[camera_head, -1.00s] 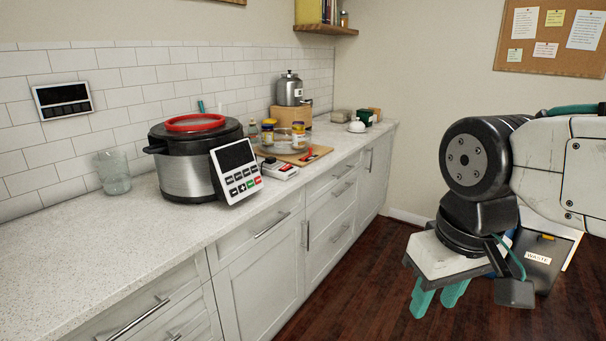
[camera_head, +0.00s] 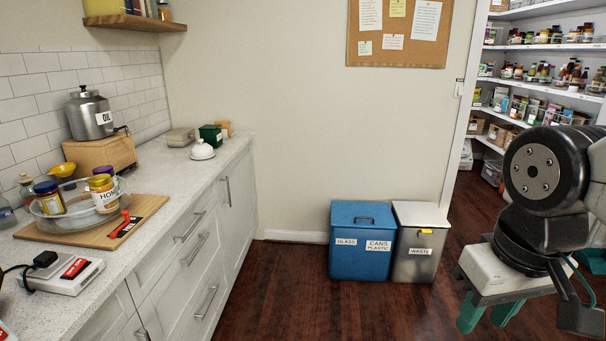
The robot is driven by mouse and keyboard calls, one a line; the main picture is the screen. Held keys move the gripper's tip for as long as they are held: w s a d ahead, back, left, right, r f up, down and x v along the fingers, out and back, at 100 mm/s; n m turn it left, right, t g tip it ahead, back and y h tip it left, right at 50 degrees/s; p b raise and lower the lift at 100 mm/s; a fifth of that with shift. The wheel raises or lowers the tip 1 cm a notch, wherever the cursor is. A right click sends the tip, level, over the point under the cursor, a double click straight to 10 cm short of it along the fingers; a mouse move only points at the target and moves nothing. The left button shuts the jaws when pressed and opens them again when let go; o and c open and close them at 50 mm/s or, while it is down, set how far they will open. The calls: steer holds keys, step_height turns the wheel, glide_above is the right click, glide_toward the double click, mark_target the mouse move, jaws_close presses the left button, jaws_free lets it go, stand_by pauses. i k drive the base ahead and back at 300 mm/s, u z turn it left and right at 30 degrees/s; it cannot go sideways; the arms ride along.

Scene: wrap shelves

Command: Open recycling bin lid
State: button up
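A blue recycling bin (camera_head: 358,262) stands on the floor against the back wall. White labels on its front read GLASS and CANS PLASTIC.
A grey waste bin (camera_head: 416,265) stands right beside the blue bin. A white counter (camera_head: 218,168) with cabinets runs along the left. Pantry shelves (camera_head: 540,83) are at the right. The dark wood floor (camera_head: 300,296) before the bins is clear.

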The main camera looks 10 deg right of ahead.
mark_target(347, 214)
steer(key=z, duration=0.35)
steer(key=i, duration=2.75)
steer(key=z, duration=0.05)
